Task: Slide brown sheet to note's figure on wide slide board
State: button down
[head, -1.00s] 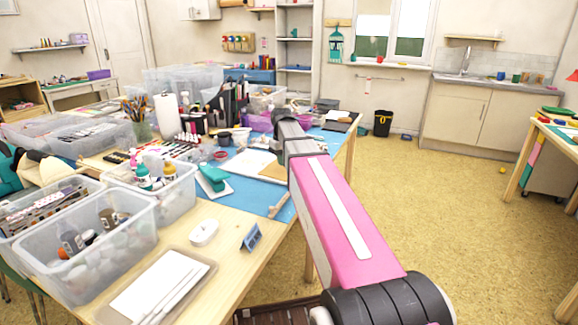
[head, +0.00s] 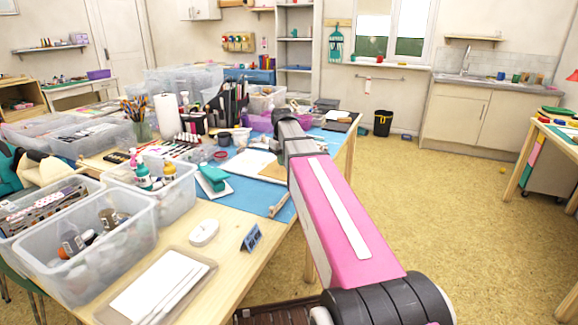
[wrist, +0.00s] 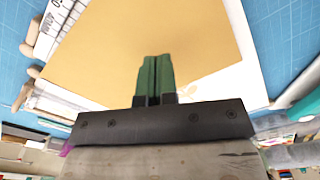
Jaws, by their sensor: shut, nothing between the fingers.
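The brown sheet (wrist: 150,30) fills the middle of the wrist view. In the head view a part of it (head: 273,171) shows just left of my arm. It lies over a white board (wrist: 232,85), which also shows in the head view (head: 245,162). A white strip with dark marks (wrist: 52,25) runs along the board's left side; I cannot read its figures clearly. My gripper (wrist: 154,60) has green fingers, shut and empty, over the sheet. I cannot tell whether they touch it. A small blue card (head: 251,238) stands at the table's front; its marks are too small to read.
The board lies on a blue mat (head: 258,196). Wooden pegs (wrist: 28,50) stick out beside it. A teal stapler-like tool (head: 213,178), a white oval object (head: 204,232) and clear bins (head: 85,245) are on the left. Open floor lies right of the table.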

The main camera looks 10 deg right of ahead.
jog(key=shift+f, duration=1.2)
dwell(0.3)
jog(key=shift+d, duration=0.1)
jog(key=shift+s+d, duration=0.4)
jog(key=shift+d, duration=0.3)
dwell(0.4)
jog(key=shift+s+d, duration=0.4)
jog(key=shift+d, duration=0.4)
jog(key=shift+d, duration=0.15)
jog(key=shift+s+d, duration=0.25)
jog(key=shift+d, duration=0.15)
jog(key=shift+d, duration=0.1)
